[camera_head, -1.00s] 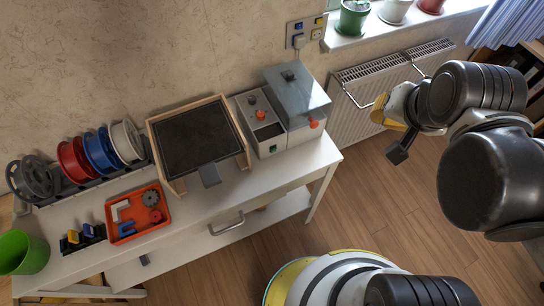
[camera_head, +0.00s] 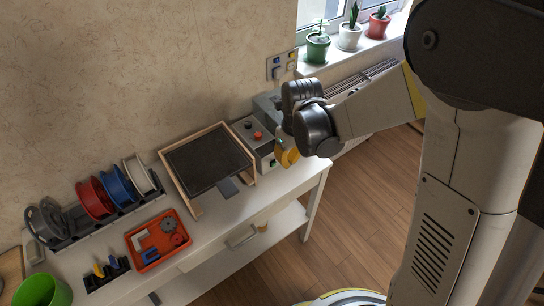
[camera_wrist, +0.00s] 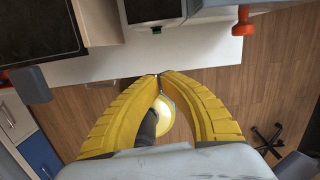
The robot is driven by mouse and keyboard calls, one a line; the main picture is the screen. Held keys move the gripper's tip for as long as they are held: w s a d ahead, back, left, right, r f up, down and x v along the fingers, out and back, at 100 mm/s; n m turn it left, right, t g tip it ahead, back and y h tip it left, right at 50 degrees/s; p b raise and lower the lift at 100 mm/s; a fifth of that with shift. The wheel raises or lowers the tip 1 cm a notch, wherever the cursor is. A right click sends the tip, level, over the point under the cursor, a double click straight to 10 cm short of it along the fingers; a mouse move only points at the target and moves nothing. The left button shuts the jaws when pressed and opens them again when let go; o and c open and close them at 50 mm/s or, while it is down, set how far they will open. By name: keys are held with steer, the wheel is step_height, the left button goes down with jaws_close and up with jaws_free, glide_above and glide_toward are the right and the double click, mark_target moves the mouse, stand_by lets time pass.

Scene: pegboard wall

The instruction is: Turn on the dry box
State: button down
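The dry box (camera_head: 246,129) stands at the right end of the white table, a grey unit with an orange-red knob (camera_head: 258,135) on top and a small green switch (camera_head: 272,163) on its front. Its lidded right part (camera_head: 266,103) is mostly hidden by my arm in the head view. In the wrist view, the front edge shows the green switch (camera_wrist: 156,29), and an orange-red knob (camera_wrist: 243,20) sticks out at the right. My gripper (camera_wrist: 158,75) has its yellow fingers' tips together with nothing between them. It is in front of the box, apart from the knob.
A black plate in a wooden frame (camera_head: 250,158) stands left of the box. Further left are an orange tray (camera_head: 148,263), filament spools (camera_head: 94,198) and a green bin (camera_head: 45,291). A radiator (camera_head: 366,75) and potted plants (camera_head: 318,47) are behind my arm.

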mark_target(282, 184)
steer(key=shift+s+a+f+m, duration=0.1)
steer(key=shift+a+f+m, duration=0.1)
steer(key=shift+f+m, duration=0.2)
steer(key=shift+f, duration=0.1)
steer(key=f+b, duration=0.1)
steer(key=f, duration=0.2)
steer(key=f+b, duration=0.2)
steer(key=f, duration=0.1)
steer(key=w+f+b, duration=0.1)
steer(key=f, duration=0.3)
steer(key=shift+a+f, duration=0.1)
steer(key=shift+a, duration=0.25)
steer(key=shift+w+a+r+b, duration=0.2)
steer(key=shift+w+a+r, duration=0.2)
steer(key=shift+w, duration=0.1)
steer(key=shift+w+a+r+b, duration=0.15)
steer(key=shift+w+a+r, duration=0.1)
steer(key=shift+w+r, duration=0.2)
steer(key=shift+w+a+r, duration=0.3)
steer(key=shift+w, duration=0.2)
steer(key=shift+d, duration=0.15)
